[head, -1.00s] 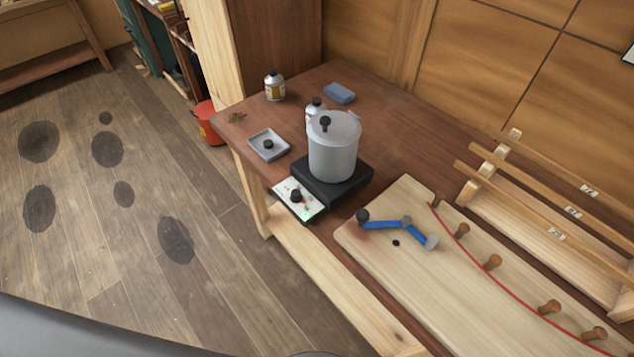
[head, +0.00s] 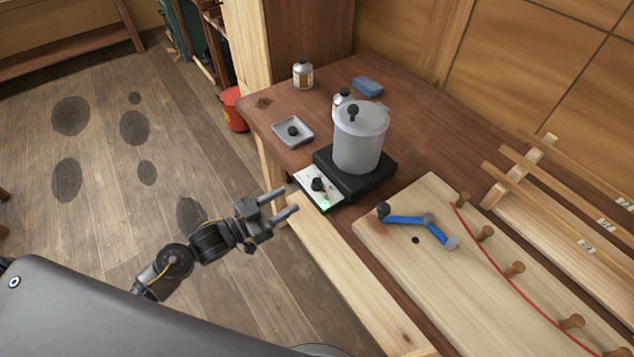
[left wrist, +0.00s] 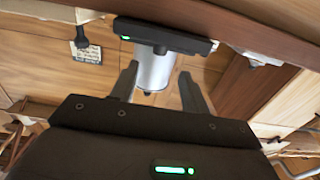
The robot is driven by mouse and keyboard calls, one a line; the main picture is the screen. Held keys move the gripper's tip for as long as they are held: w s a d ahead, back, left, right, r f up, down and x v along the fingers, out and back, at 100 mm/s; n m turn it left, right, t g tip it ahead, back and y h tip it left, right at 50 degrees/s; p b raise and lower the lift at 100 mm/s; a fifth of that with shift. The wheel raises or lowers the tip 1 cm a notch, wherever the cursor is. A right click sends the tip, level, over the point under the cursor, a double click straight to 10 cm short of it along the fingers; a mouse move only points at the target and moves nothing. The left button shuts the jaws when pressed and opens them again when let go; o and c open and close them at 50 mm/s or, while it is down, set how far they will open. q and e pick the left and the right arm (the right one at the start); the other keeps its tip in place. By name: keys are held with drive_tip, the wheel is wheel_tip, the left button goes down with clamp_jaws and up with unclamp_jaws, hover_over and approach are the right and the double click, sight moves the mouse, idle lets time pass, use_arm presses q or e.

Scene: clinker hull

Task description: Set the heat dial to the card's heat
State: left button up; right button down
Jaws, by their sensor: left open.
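The heat dial (head: 317,184) is a black knob on the white control panel (head: 311,177) at the front of a black hot plate (head: 335,196). A small green light shows on the panel. A grey lidded pot (head: 359,140) stands on the hot plate. My left gripper (head: 286,204) is open and empty, a little left of and below the panel, apart from it. In the left wrist view the pot (left wrist: 154,70) shows between the open fingers, with the black hot plate edge (left wrist: 165,36). My right gripper is not in view.
A pale board (head: 395,262) with a blue hinged tool (head: 405,219) and wooden pegs lies to the right. Open floor is at left.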

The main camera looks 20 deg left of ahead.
sight(313, 185)
use_arm(q)
drive_tip(key=p+x, duration=0.2)
drive_tip(key=x, duration=0.7)
drive_tip(key=shift+w, duration=0.2)
drive_tip(key=shift+p+x, duration=0.3)
drive_tip(key=shift+x, duration=0.45)
drive_tip(key=shift+f, duration=0.1)
drive_tip(key=c, duration=1)
drive_tip(key=shift+o, duration=0.2)
drive_tip(key=shift+w+f+m+g+h+b, duration=0.1)
drive_tip(key=shift+f+m+g+h+b, duration=0.05)
drive_tip(key=shift+m+g+h+b, duration=0.9)
drive_tip(key=shift+m+g+h, duration=0.45)
drive_tip(key=shift+g+h, duration=0.1)
drive_tip(key=shift+g, duration=0.1)
